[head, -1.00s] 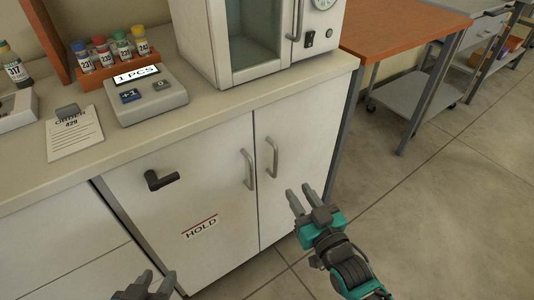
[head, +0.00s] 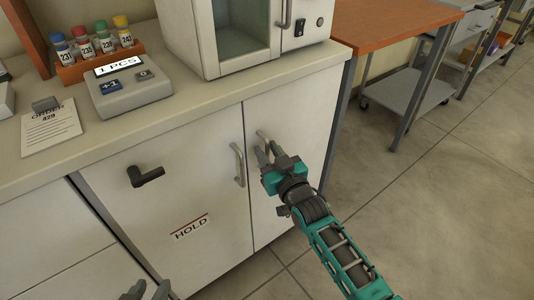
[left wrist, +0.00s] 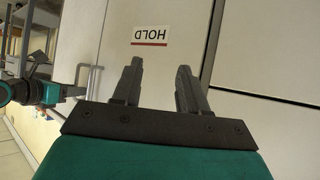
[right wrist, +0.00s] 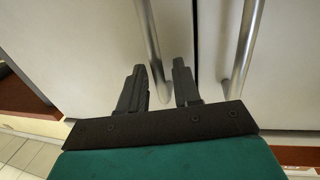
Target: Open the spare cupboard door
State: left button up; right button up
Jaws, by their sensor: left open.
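The cupboard under the bench has two shut white doors. The left door (head: 185,195) bears a HOLD label (head: 191,228), a black lever (head: 146,176) and a bar handle (head: 239,165). The right door (head: 296,115) is plain, with a bar handle (head: 262,138). My right gripper (head: 268,155) is at the right door's handle and partly hides it. In the right wrist view that handle (right wrist: 149,35) runs between the open fingers (right wrist: 160,88), with gaps visible. My left gripper (head: 148,291) is open and empty before the left door; its fingers (left wrist: 157,85) show in the left wrist view.
On the bench stand a counter device (head: 132,92), a rack of capped vials (head: 97,65), an order sheet (head: 50,128) and a glass-doored incubator (head: 240,30). An orange-topped table (head: 385,22) stands to the right. The floor (head: 430,200) before it is clear.

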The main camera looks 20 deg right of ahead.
jog(key=shift+w, duration=0.4)
grip_shut()
dwell(0.4)
